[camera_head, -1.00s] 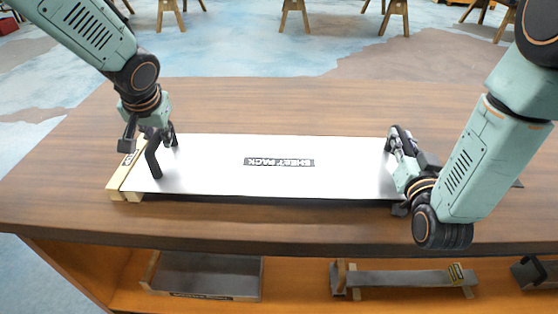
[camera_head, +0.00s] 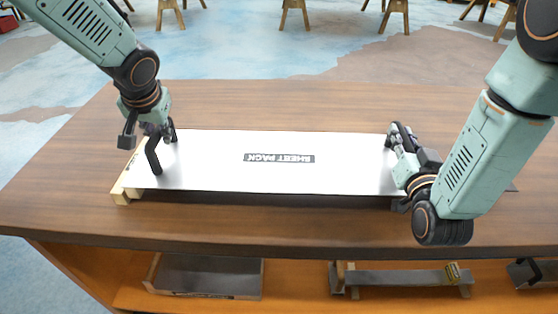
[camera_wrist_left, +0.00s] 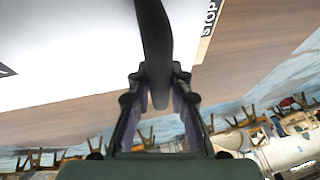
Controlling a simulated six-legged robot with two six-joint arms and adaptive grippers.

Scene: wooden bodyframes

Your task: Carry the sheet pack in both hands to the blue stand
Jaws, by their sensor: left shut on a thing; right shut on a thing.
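The sheet pack (camera_head: 265,175) is a long, flat white panel with a dark label reading "SHEET PACK". It lies level just above the wooden table, with a dark shadow along its near edge. My left gripper (camera_head: 160,152) is shut on its left end. In the left wrist view the white panel (camera_wrist_left: 60,50) runs up to the fingers of my left gripper (camera_wrist_left: 158,85). My right gripper (camera_head: 395,165) is shut on its right end; its fingertips are partly hidden by the wrist. I do not see a blue stand.
A pale wooden block (camera_head: 124,190) sits at the panel's left end; in the wrist view it bears the word "STOP" (camera_wrist_left: 209,20). The brown tabletop (camera_head: 270,228) is clear in front and behind. A shelf below holds a dark tray (camera_head: 208,275). Wooden trestles (camera_head: 294,15) stand beyond the table.

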